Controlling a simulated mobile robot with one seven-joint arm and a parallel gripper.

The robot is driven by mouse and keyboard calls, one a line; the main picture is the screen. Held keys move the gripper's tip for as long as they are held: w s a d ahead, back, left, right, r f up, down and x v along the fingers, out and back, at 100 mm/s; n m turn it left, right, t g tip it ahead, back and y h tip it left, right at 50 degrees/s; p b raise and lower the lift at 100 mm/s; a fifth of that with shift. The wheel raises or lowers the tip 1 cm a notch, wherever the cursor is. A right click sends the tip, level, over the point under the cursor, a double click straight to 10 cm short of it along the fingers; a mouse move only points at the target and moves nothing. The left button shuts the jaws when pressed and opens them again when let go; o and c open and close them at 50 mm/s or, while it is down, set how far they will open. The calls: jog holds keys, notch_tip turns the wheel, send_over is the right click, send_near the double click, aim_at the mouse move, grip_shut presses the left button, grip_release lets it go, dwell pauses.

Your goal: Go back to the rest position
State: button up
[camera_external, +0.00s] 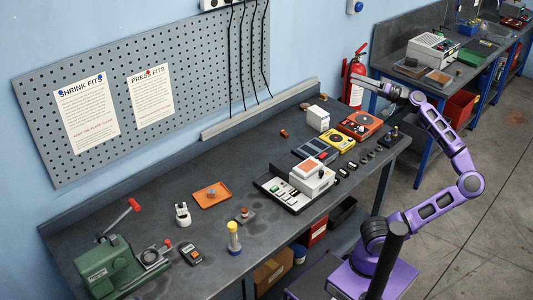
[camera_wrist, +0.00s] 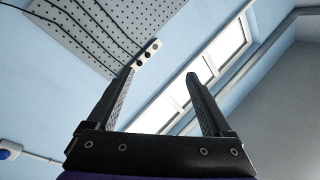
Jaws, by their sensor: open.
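My gripper (camera_external: 387,91) is raised above the right end of the dark workbench (camera_external: 140,215) in the external view, at the end of my purple arm. It points to the left, toward the wall and near the top of the red fire extinguisher. In the wrist view my gripper (camera_wrist: 162,74) shows two dark fingers set wide apart with nothing between them. It is open and empty. The wrist view looks up at the wall, a window (camera_wrist: 205,75) and the pegboard (camera_wrist: 110,30).
A fire extinguisher (camera_external: 353,78) is on the wall behind my gripper. The workbench carries a green press (camera_external: 110,270), an orange tray (camera_external: 211,195), a white-and-orange device (camera_external: 311,175) and several small parts. A second bench (camera_external: 455,80) stands at the back right. Floor at the right is clear.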

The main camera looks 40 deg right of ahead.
jog(key=s+a+f+n+g+h, duration=0.1)
jog(key=s+a+f+n+g, duration=0.15)
jog(key=a+f, duration=0.6)
jog(key=s+a+f+n+g+h, duration=0.2)
jog(key=a+f+g, duration=0.15)
jog(key=a, duration=0.95)
jog(key=s+a+f+g+h, duration=0.1)
jog(key=s+f+g+h, duration=0.1)
jog(key=f, duration=0.7)
jog(key=s+a+f+g+h, duration=0.2)
jog(key=f+g, duration=0.2)
jog(key=f, duration=0.6)
jog(key=shift+s+a+f+g+h, duration=0.15)
jog(key=shift+s+f+g+h, duration=0.15)
jog(key=shift+s+h, duration=0.1)
jog(key=shift+m, duration=0.25)
